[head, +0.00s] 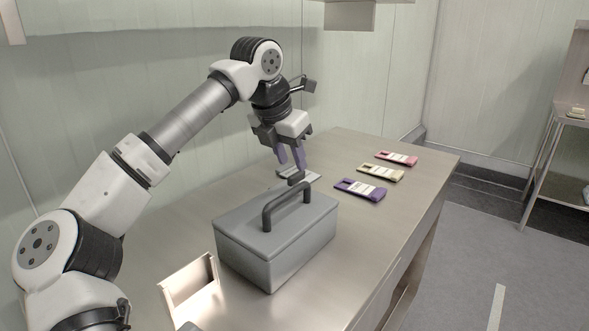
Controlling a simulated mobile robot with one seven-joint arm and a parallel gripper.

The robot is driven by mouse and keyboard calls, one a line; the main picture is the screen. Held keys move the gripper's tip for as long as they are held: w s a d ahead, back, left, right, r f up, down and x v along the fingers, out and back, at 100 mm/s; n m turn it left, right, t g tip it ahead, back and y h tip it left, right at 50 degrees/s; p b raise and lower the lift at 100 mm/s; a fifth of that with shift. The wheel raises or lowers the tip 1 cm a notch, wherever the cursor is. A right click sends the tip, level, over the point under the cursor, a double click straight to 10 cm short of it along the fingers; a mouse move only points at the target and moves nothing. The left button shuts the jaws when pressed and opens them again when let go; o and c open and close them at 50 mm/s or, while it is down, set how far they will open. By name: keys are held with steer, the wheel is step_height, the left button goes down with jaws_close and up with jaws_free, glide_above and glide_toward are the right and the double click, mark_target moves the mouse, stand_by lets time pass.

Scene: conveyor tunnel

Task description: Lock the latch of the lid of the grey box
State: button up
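The grey box (275,262) stands on the metal table, with its lid (240,222) down on it. A dark arched handle (287,198) is on the lid. My gripper (292,169) is above the table just behind the box's far end, pointing down. Its two purplish fingers are apart with a narrow gap, and nothing shows between them. A small dark piece (295,179) is just below the fingertips; I cannot tell whether it is the latch or whether they touch it. No latch shows clearly on the box's visible sides.
Purple (346,186), cream (364,172) and red (386,157) flat items with pale labels lie on the metal table (370,230), right of the gripper. A pale flat thing (313,175) lies behind the box. An open metal holder (190,285) stands front left. A shelf (560,185) is far right.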

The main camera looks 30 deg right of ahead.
mark_target(296, 174)
steer(key=shift+x, duration=1.95)
jaws_close()
